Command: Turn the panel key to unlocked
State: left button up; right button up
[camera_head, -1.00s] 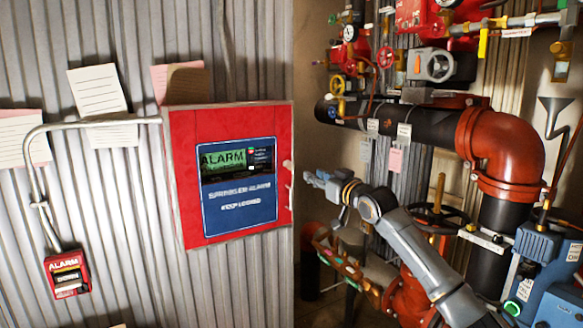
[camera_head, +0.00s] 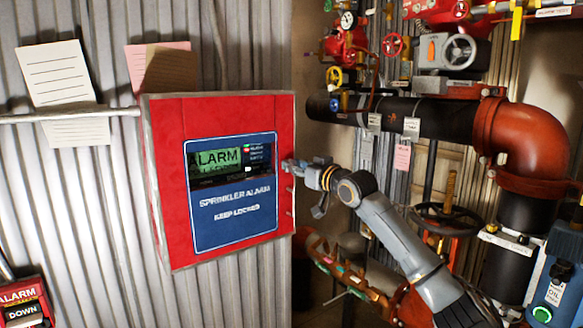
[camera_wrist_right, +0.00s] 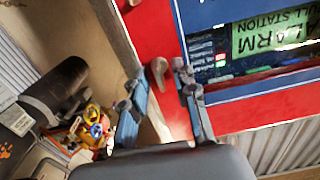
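The red alarm panel (camera_head: 168,185) hangs on the corrugated wall, with a blue face reading "SPRINKLER ALARM KEEP LOCKED" and a lit green ALARM display. My right gripper (camera_head: 292,166) is at the panel's right edge, partly against its outline. In the right wrist view my right gripper (camera_wrist_right: 158,82) is open, its two fingers spread in front of the red panel (camera_wrist_right: 265,112). A small copper-brown piece, perhaps the key (camera_wrist_right: 158,70), shows between the fingertips; contact cannot be told. In the head view the gripper hides that spot. My left gripper is out of view.
A black and red pipe (camera_head: 440,116) with valves and gauges runs behind my right arm. A dark handwheel (camera_head: 446,216) stands right of the arm. A small red alarm box (camera_head: 24,302) is at lower left.

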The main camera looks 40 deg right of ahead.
jog(key=shift+s+r, duration=0.1)
jog(key=shift+s, duration=0.05)
jog(key=shift+c, duration=0.5)
grip_shut()
pick_arm(q)
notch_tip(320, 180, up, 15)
jog(key=p, duration=1.5)
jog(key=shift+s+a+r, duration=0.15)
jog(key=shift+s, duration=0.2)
pick_arm(e)
jog(key=shift+d+m, duration=0.1)
jog(key=shift+m, duration=8.9)
jog(key=shift+c, duration=0.6)
grip_release()
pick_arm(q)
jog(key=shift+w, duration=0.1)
pick_arm(e)
jog(key=shift+o, duration=1.1)
jog(key=shift+w+f, duration=0.2)
